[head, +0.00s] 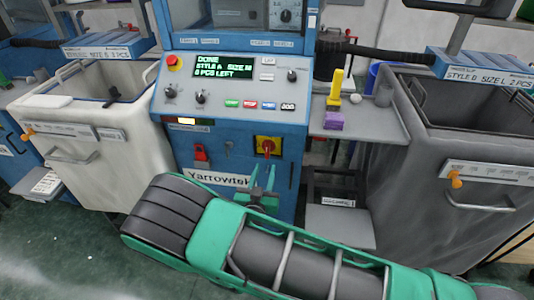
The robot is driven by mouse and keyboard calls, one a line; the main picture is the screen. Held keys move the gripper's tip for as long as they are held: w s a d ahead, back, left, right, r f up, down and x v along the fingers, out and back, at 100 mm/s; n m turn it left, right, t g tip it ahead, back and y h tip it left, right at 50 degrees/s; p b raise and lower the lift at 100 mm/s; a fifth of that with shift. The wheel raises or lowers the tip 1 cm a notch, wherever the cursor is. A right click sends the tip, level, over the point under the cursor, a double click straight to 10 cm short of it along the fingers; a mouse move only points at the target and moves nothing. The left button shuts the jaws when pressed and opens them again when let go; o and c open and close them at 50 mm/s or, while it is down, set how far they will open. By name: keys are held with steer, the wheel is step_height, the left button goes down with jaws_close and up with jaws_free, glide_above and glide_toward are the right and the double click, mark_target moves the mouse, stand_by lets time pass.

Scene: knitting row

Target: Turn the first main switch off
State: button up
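The main switch (267,146) is a red rotary knob on a yellow plate, low on the front of the blue Yarrowtek machine (225,118). Its knob position is too small to read surely. My gripper (263,172) has green fingers that stand apart with a gap between them. It is just below the switch in the picture, in front of the machine, and nothing shows between the fingers. Whether the fingers touch the switch cannot be told. The machine's display (222,67) shows green text with DONE, a style and size line and PCS LEFT.
A red emergency button (172,61), knobs and coloured buttons sit on the panel above. A red part (201,152) is left of the switch. A white bin (90,125) stands left, a grey bin (440,140) right. A grey shelf (375,125) holds yellow and purple items.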

mark_target(267, 151)
steer(key=shift+y, duration=0.3)
steer(key=w, duration=1)
steer(key=shift+w+f, duration=0.15)
jaws_close()
